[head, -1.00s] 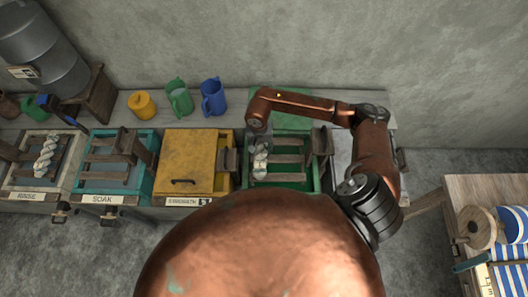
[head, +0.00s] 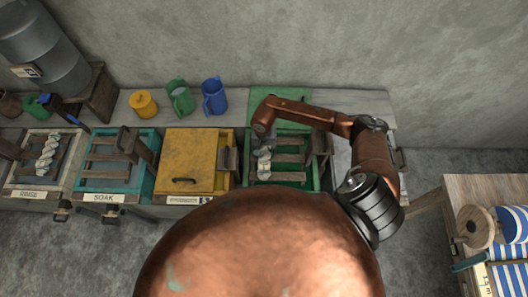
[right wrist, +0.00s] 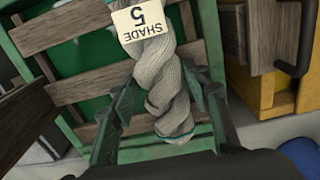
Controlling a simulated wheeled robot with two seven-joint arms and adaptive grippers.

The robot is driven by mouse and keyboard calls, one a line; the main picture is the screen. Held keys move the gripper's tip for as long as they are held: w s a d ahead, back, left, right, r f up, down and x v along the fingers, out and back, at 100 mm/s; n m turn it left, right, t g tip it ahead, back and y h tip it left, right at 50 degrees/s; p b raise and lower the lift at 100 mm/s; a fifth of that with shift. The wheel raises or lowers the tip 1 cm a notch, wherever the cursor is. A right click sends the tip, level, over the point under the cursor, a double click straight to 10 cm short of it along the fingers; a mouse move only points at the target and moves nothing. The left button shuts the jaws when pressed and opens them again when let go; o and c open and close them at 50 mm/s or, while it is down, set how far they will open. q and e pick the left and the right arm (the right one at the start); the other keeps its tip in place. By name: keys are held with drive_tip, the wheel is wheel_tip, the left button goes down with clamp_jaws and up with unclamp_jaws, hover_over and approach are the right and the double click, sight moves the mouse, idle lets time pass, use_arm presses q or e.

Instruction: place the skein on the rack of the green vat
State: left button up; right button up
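The skein (head: 264,160) is a pale grey twisted hank at the left part of the green vat (head: 312,184). In the right wrist view the skein (right wrist: 160,78) carries a "SHADE 5" tag and lies over the wooden slats of the rack (right wrist: 75,88). My right gripper (right wrist: 162,82) has a finger on each side of the skein and appears shut on it near its lower end. In the head view the right gripper (head: 262,143) is mostly hidden by its wrist, above the vat's back left. My left gripper is not in view.
The yellow vat (head: 192,160), with its lid shut, stands directly left. The teal SOAK vat (head: 100,197) and the RINSE vat (head: 40,193), holding another skein (head: 47,155), are farther left. Jugs (head: 214,97) stand behind.

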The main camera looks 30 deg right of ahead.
sight(264, 152)
drive_tip(key=o, duration=0.4)
drive_tip(key=shift+c, duration=0.2)
drive_tip(key=shift+r, duration=0.1)
drive_tip(key=shift+r, duration=0.25)
wheel_tip(264, 152, up, 12)
drive_tip(key=b, duration=0.1)
drive_tip(key=shift+f, duration=0.15)
drive_tip(key=shift+w+a, duration=0.1)
